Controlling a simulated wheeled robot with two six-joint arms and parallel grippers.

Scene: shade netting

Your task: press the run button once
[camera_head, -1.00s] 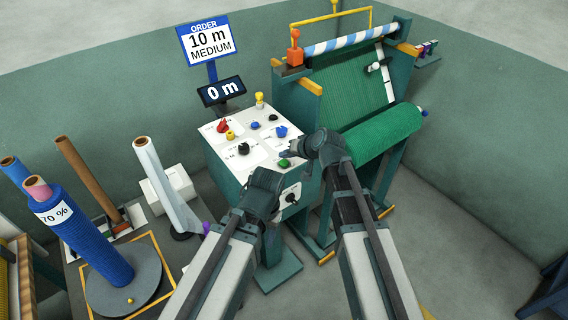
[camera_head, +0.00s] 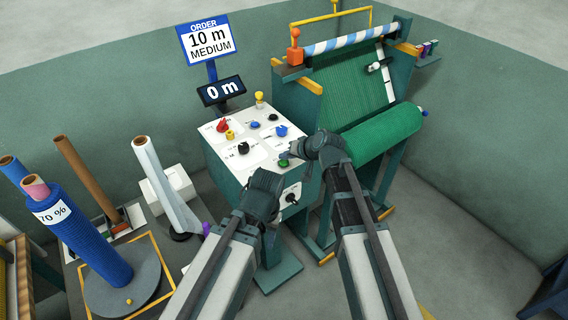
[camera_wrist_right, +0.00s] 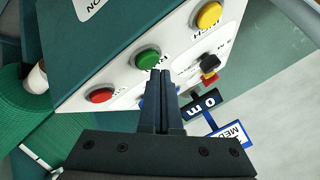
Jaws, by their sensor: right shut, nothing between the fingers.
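The green button (camera_wrist_right: 147,58), with a partly hidden label that seems to start "RU", is on the white top of the control box. It also shows in the head view (camera_head: 284,163). My right gripper (camera_wrist_right: 161,74) is shut and empty. Its tips show just beside the green button in the wrist view; whether they touch the panel I cannot tell. In the head view my right gripper (camera_head: 287,156) is over the panel's near right corner. My left gripper (camera_head: 264,186) is low at the box's front; its fingers cannot be made out.
A red button (camera_wrist_right: 101,96) and a yellow button (camera_wrist_right: 208,15) flank the green one. Blue (camera_head: 281,131) and black knobs are close by. The display (camera_head: 221,90) reads 0 m; the order sign (camera_head: 209,42) reads 10 m MEDIUM.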

